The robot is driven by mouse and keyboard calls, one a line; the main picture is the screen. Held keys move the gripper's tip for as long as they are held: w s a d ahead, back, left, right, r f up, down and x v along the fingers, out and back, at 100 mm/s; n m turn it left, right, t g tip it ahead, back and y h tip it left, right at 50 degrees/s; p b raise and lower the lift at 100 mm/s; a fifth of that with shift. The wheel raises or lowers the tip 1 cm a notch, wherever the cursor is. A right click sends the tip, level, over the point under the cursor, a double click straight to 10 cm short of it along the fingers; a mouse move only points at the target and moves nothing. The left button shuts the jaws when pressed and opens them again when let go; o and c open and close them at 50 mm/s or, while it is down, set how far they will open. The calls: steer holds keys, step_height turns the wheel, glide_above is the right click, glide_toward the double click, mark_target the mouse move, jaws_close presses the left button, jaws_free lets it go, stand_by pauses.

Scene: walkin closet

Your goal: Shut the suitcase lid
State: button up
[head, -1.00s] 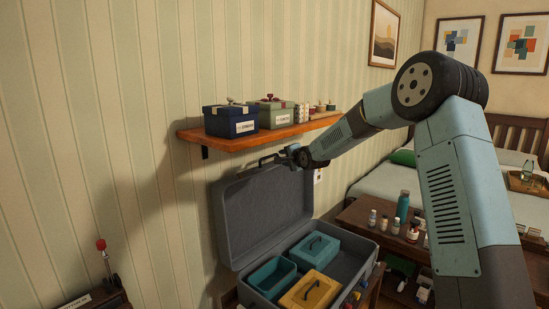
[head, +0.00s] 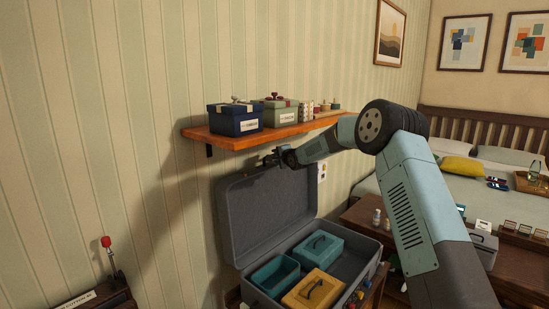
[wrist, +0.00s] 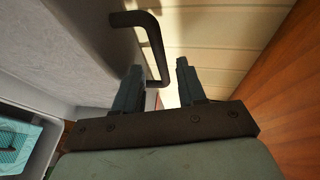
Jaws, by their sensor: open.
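The grey suitcase (head: 345,262) stands open, its lid (head: 262,215) upright near the striped wall. My gripper (head: 270,159) is at the lid's top edge, just under the shelf. In the wrist view my gripper (wrist: 161,75) is open, and the dark lid handle (wrist: 152,40) sticks out from the grey lid (wrist: 75,50). The handle's lower end appears between the two fingers; I cannot tell whether they touch it. In the head view my gripper mostly hides the handle. The suitcase holds a teal open box (head: 275,278), a teal lidded box (head: 318,247) and a yellow box (head: 313,290).
A wooden shelf (head: 262,136) with a navy box (head: 234,121) and a green box (head: 281,115) is close above my gripper. Small colourful items (head: 357,298) lie at the suitcase's front right. A bed (head: 455,190) stands at the right.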

steer(key=shift+x, duration=1.5)
jaws_close()
steer(key=shift+f, duration=0.1)
